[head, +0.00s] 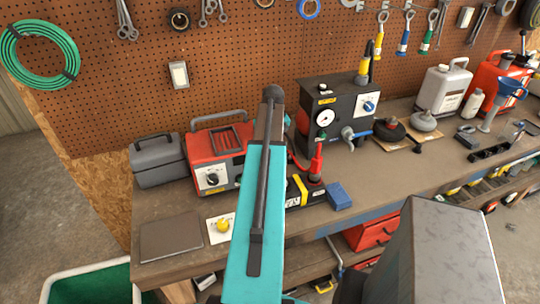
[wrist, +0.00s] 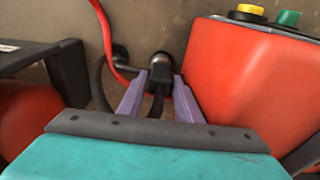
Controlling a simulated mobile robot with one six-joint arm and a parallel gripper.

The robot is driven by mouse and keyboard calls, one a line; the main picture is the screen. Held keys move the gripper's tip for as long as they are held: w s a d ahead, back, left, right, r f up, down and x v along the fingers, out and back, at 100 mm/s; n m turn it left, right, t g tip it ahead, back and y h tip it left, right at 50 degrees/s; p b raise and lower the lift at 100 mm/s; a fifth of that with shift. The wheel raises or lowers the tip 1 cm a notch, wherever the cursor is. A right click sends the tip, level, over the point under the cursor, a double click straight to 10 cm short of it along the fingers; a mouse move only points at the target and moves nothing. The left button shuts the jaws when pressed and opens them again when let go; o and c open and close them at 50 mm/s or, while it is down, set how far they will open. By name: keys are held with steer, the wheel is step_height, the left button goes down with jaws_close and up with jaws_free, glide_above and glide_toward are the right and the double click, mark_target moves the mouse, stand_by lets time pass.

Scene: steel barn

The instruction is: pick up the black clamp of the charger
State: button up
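In the wrist view my gripper (wrist: 161,84) points at the bench with its two purple fingers on either side of a black clamp (wrist: 160,73). A dark cable or handle runs back between the fingers. The fingertips are very close to the clamp's sides; I cannot tell whether they touch it. In the head view the charger (head: 213,178) is a red box with a dial and a handle, partly behind my teal arm. My arm hides the gripper and the clamp there.
A red cable (wrist: 104,35) passes left of the gripper. In the head view a grey case (head: 158,160) stands left of the charger, and a black gauge box (head: 325,100) stands right. A blue block (head: 339,196) lies near the front edge. A pegboard (head: 230,45) rises behind.

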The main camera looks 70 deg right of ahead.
stand_by(0.3)
jaws_close()
steer(key=shift+r, duration=0.15)
step_height(320, 180, up, 18)
steer(key=b, duration=0.4)
stand_by(0.6)
stand_by(0.6)
